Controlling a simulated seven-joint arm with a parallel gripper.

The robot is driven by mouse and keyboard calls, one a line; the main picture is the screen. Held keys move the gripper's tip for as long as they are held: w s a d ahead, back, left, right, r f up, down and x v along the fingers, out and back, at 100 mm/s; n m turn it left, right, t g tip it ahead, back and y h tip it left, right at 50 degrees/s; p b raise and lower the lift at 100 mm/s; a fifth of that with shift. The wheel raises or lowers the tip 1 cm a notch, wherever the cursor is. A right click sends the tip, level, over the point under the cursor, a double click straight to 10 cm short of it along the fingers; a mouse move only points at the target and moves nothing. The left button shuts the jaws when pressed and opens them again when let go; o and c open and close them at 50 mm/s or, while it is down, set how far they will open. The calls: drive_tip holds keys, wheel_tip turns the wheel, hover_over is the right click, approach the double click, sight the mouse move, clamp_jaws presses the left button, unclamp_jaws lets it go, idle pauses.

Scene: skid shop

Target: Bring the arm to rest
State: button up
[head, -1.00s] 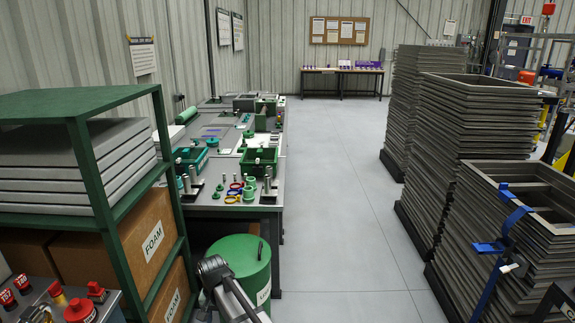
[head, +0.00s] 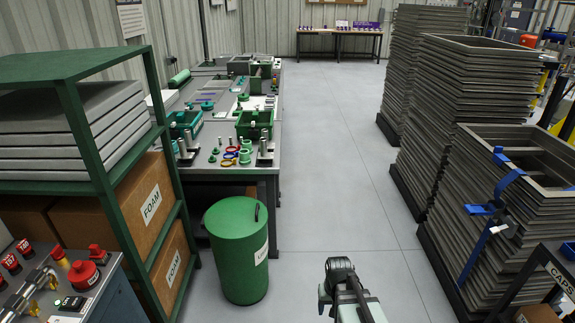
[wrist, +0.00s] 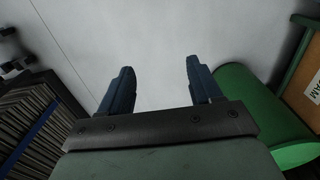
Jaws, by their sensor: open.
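My gripper (wrist: 157,85) shows in the wrist view with its two dark blue fingers spread apart. Nothing is between them; pale floor lies beyond. In the head view part of my arm (head: 342,285) shows at the bottom, right of centre, over the open floor. The fingers cannot be made out in that view.
A green drum (head: 238,258) stands left of my arm; it also shows in the wrist view (wrist: 250,105). A green shelf (head: 75,190) with foam boxes is at left, near a workbench (head: 262,172). Tall stacks of grey frames (head: 515,220) stand at right. The aisle (head: 335,180) between is clear.

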drive_tip(key=s+d+f+g, duration=0.1)
drive_tip(key=s+f+g, duration=0.1)
drive_tip(key=s+f, duration=0.5)
drive_tip(key=s+f+g, duration=0.2)
drive_tip(key=s+f, duration=0.5)
drive_tip(key=s, duration=0.7)
drive_tip(key=s+d+f+g, duration=0.1)
drive_tip(key=s+f+g, duration=0.1)
drive_tip(key=s+f, duration=0.5)
drive_tip(key=s, duration=0.3)
drive_tip(key=shift+s+d+g, duration=0.25)
drive_tip(key=shift+d+g, duration=0.1)
drive_tip(key=shift+g, duration=0.05)
idle(1.3)
